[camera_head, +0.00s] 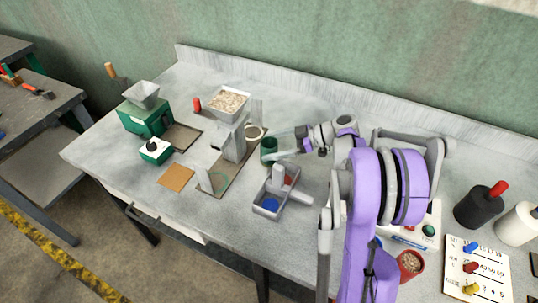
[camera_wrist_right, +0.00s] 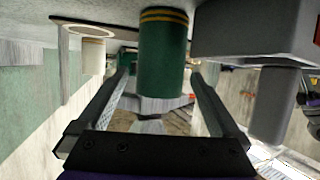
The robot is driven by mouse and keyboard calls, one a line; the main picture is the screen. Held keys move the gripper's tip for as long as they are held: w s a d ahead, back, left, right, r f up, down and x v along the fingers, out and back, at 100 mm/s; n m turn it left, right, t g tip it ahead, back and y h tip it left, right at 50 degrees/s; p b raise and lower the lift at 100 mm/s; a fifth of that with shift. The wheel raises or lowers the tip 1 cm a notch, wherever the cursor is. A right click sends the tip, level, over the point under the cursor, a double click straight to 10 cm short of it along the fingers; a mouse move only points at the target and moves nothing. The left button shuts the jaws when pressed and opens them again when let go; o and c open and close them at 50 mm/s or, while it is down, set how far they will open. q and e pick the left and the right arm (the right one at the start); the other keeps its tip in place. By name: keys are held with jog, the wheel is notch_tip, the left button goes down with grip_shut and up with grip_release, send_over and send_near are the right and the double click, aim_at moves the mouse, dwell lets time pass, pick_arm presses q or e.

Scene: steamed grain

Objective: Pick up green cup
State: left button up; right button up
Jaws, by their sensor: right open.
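The green cup (camera_head: 268,149) stands on the grey worktop near the middle of the head view. In the wrist view, which looks upside down, the green cup (camera_wrist_right: 163,55) has yellow bands near one end. My right gripper (camera_head: 286,143) reaches in from the right at the cup's side. In the wrist view its two open fingers (camera_wrist_right: 161,80) point toward the cup, one on each side, with gaps showing. I cannot tell how deep the cup sits between them. My left gripper is not in view.
A grey tray (camera_head: 266,211) with a blue round item stands close in front of the cup. A grey stand (camera_head: 231,140) is to its left, and a white bin of grain (camera_head: 228,102) is behind. A green machine (camera_head: 145,120) stands further left.

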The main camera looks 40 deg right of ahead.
jog(key=shift+w+a+f, duration=0.2)
jog(key=shift+w+a, duration=0.15)
jog(key=shift+w, duration=0.05)
jog(key=c, duration=1.4)
jog(key=shift+r, duration=0.1)
